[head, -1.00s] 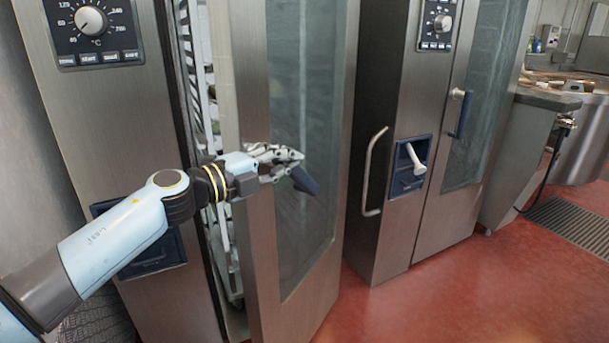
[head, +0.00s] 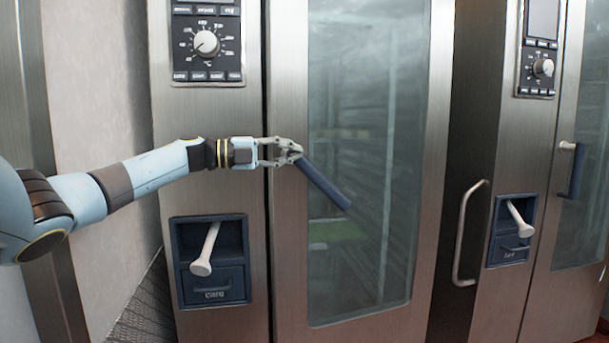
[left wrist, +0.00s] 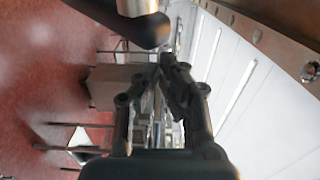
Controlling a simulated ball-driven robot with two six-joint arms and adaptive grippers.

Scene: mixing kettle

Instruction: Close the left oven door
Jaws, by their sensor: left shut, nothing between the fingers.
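The left oven door (head: 425,130), steel with a tall glass pane, lies in line with the oven front in the head view. Only a narrow dark seam shows along its left edge, and I cannot tell if it is latched. Its dark blue handle (head: 325,184) slants down to the right. My left gripper (head: 297,151) is at the upper end of the handle, in front of the door, shut and empty; I cannot tell if it touches. In the left wrist view, the closed fingers (left wrist: 168,62) point up beside a dark rounded part with a metal collar. My right gripper is not in view.
The left oven's control panel (head: 207,45) and drawer recess with a white lever (head: 205,250) are left of the door. A second oven with a closed door (head: 590,110) stands at the right. A curved metal bar (head: 466,232) sticks out between the ovens.

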